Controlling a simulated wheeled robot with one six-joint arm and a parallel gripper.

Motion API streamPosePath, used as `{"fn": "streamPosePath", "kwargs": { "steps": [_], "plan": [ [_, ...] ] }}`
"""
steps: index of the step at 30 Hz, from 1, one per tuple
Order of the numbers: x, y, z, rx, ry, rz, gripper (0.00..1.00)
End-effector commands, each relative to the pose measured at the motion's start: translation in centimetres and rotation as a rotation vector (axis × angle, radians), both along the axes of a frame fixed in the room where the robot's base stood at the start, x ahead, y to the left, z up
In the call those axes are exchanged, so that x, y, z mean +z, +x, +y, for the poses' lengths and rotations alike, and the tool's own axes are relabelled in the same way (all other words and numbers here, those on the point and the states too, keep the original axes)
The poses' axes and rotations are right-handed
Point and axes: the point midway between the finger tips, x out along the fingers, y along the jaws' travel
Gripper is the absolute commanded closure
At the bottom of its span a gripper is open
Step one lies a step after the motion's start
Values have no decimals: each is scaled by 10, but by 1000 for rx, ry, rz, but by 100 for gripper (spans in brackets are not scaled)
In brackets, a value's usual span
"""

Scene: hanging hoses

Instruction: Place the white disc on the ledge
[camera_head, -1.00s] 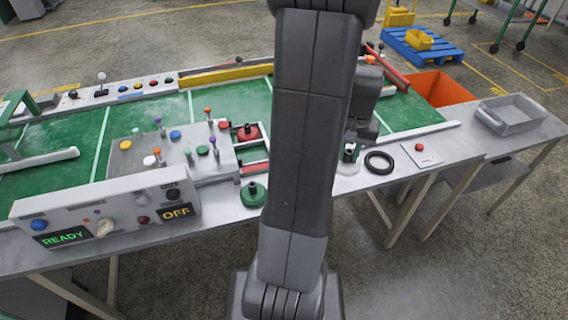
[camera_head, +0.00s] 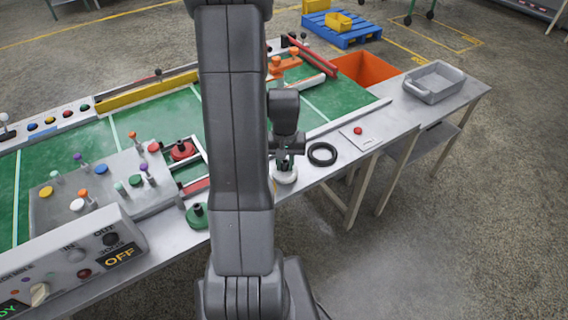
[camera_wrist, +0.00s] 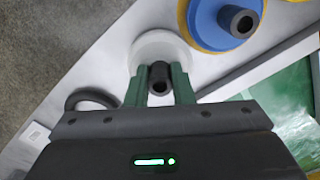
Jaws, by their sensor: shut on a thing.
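The white disc (camera_head: 286,176) has a dark upright knob and shows below my gripper (camera_head: 287,158) in the head view, over the grey ledge (camera_head: 345,128) along the table's front. I cannot tell whether its underside touches the ledge. In the wrist view the white disc (camera_wrist: 148,45) lies just beyond my gripper (camera_wrist: 160,82). The two green fingers are shut on its black knob (camera_wrist: 160,77). Part of the disc is hidden by the fingers.
A black ring (camera_head: 322,154) and a plate with a red button (camera_head: 358,131) lie to the right. A blue disc (camera_wrist: 212,22) over a yellow one sits close by. A green disc (camera_head: 197,216) lies to the left. A grey tray (camera_head: 434,84) stands at the far right.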

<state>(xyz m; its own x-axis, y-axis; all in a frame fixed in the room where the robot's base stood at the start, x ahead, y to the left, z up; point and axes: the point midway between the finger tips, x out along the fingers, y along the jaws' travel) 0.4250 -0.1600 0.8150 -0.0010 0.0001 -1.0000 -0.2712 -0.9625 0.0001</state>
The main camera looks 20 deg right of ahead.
Motion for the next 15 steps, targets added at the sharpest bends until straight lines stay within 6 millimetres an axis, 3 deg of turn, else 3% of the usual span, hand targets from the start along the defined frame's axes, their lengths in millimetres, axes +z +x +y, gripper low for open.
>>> {"fn": "streamPosePath", "kwargs": {
  "steps": [13, 14, 15],
  "plan": [
    [-9, 0, 0, 0, 0, 0, 100],
    [-8, 0, 0, 0, 0, 0, 75],
    [-8, 0, 0, 0, 0, 0, 67]
  ]
}}
